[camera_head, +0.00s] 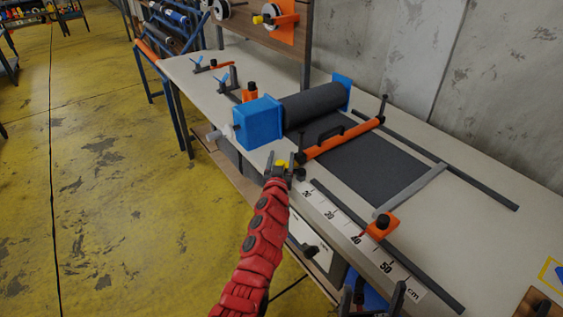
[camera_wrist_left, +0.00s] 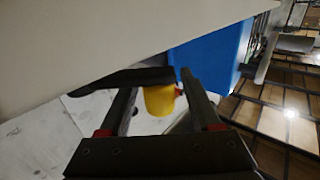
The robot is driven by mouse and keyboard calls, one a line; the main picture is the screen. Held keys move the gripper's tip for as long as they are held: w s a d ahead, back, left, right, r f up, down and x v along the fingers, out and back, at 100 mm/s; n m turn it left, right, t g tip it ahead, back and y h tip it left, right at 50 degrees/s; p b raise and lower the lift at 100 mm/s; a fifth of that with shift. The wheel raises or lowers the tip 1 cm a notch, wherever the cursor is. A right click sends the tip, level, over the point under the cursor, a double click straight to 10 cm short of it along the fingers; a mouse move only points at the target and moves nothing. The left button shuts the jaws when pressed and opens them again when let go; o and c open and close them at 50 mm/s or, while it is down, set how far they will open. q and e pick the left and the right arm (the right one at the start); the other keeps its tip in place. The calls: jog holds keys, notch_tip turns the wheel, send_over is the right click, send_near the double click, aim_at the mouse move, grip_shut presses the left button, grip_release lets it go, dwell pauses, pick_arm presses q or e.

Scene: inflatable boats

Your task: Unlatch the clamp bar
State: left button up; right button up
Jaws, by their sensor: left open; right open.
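The orange clamp bar (camera_head: 345,137) with a black handle (camera_head: 329,135) lies across the dark sheet (camera_head: 365,165) on the bench. My left gripper (camera_head: 280,162) is open at the bench's front edge, beside the bar's near end. A small yellow piece (camera_head: 281,164) shows at its fingers; whether it belongs to the clamp bar I cannot tell. In the left wrist view a yellow piece (camera_wrist_left: 160,100) with a red tip appears between the open fingers (camera_wrist_left: 157,75); contact is unclear. My right gripper (camera_head: 371,300) is open at the bottom edge, mostly cut off.
A dark roll (camera_head: 313,103) sits between blue end blocks (camera_head: 257,122) behind the bar. Grey rails run along the bench (camera_head: 470,235). Its right part is mostly clear.

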pick_arm(q)
jog(key=shift+w, duration=0.1)
jog(key=shift+c, duration=0.2)
grip_shut()
dwell(0.9)
dwell(0.3)
